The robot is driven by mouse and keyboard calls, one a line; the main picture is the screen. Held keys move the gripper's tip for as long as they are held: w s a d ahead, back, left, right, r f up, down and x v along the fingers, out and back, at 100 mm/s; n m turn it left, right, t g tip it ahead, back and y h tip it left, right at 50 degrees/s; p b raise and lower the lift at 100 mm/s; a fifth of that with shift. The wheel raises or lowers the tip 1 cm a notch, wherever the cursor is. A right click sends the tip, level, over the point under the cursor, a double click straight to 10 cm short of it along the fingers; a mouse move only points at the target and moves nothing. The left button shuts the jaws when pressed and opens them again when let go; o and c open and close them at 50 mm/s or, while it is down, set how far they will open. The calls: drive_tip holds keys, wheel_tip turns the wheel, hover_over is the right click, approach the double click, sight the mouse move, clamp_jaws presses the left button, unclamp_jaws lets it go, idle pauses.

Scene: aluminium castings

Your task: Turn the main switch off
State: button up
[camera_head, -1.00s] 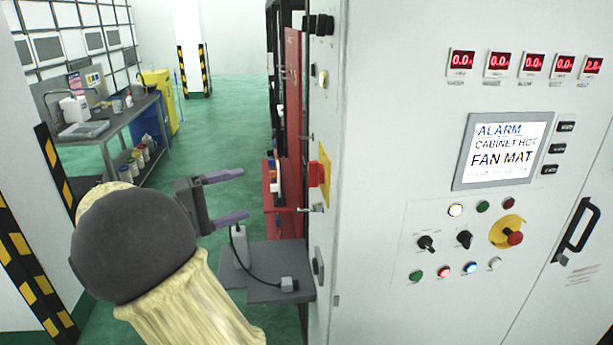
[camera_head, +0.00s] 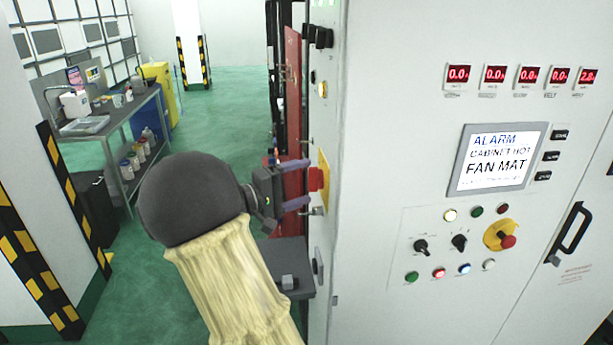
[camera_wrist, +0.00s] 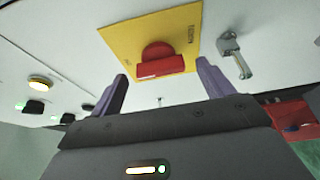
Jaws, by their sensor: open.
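The main switch is a red handle (camera_head: 315,178) on a yellow plate (camera_head: 323,165), on the narrow side face of the white cabinet. In the wrist view the red handle (camera_wrist: 160,66) lies crosswise on the yellow plate (camera_wrist: 182,34). My gripper (camera_head: 308,184) faces it in the head view, its purple fingers close to the handle. In the wrist view my gripper (camera_wrist: 162,86) is open, one finger on each side of the handle, with nothing held. I cannot tell whether a finger touches it.
A metal latch (camera_wrist: 236,55) sticks out of the panel right of the yellow plate in the wrist view. A grey shelf (camera_head: 285,262) lies below my gripper. The cabinet front (camera_head: 400,120) has a screen, knobs and a red emergency button (camera_head: 508,241). Green floor (camera_head: 225,120) is clear behind.

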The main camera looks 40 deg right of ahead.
drive_tip(key=shift+s+d, duration=0.15)
drive_tip(key=shift+d, duration=0.9)
drive_tip(key=c, duration=1)
